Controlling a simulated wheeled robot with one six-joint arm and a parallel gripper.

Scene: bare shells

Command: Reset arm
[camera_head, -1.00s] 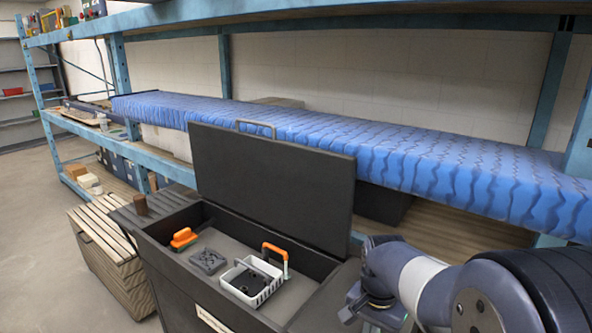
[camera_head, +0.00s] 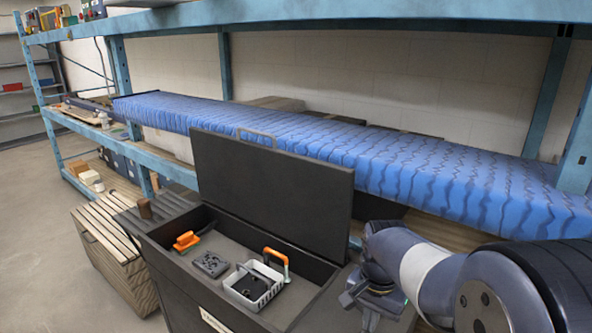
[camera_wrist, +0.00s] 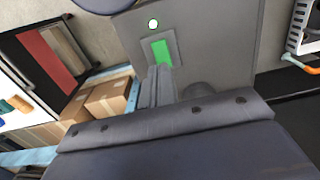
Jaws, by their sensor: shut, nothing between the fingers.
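My arm is folded at the lower right of the head view. My gripper (camera_head: 350,293) is low beside the right end of the open dark chest (camera_head: 310,268). In the wrist view its two fingers (camera_wrist: 157,84) lie together with nothing between them. The chest holds a white basket (camera_head: 238,292), an orange-handled tool (camera_head: 283,262) leaning at it, a grey block (camera_head: 210,264) and an orange-and-grey tool (camera_head: 186,241). The white basket also shows at the wrist view's right edge (camera_wrist: 297,36).
The raised chest lid (camera_head: 270,185) stands in front of a shelf with a blue wavy-patterned covering (camera_head: 400,170). A slatted wooden box (camera_head: 110,250) is left of the chest. Cardboard boxes (camera_wrist: 105,98) show in the wrist view. Floor (camera_head: 40,230) is free at far left.

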